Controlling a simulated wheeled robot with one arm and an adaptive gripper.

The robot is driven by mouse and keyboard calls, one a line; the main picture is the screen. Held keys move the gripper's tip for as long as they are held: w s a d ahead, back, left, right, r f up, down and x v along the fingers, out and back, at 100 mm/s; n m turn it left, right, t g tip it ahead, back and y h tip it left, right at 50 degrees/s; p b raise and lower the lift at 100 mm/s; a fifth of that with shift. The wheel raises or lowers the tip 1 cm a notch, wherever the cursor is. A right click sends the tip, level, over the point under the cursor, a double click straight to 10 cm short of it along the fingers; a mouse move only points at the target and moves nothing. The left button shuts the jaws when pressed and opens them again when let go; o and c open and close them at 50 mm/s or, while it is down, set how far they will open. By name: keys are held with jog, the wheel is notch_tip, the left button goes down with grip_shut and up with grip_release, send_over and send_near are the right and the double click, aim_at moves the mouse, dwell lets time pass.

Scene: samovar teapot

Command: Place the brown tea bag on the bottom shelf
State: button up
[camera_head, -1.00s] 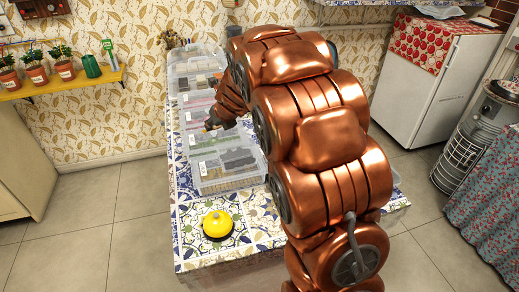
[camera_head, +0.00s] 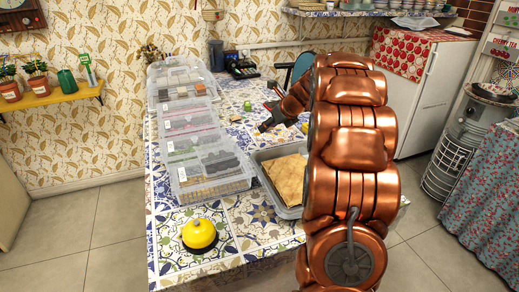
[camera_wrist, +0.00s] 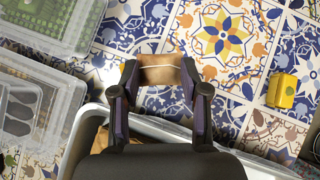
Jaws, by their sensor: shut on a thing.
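My gripper (camera_wrist: 160,75) is shut on a brown tea bag (camera_wrist: 160,74), a small brown packet held crosswise between its two fingers. In the head view my gripper (camera_head: 267,126) hangs above the tiled table, right of the clear boxes; the packet is too small to make out there. A tiled wall shelf (camera_head: 345,13) with bowls is at the top of the head view, and a yellow shelf (camera_head: 50,102) with potted plants is at the left. I cannot tell which is the bottom shelf.
Clear plastic boxes (camera_head: 208,172) line the table's left side. A grey tray (camera_head: 262,168) with tan-brown contents stands right of them. A yellow bell (camera_head: 200,235) is at the front. A small yellow object (camera_wrist: 282,90) lies on the tiles (camera_wrist: 222,35). A white fridge (camera_head: 420,95) stands at right.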

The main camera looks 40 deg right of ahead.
aim_at(264, 148)
notch_tip(264, 148, down, 8)
jog(key=shift+r+b, duration=0.1)
jog(key=shift+b, duration=0.45)
jog(key=o, duration=0.8)
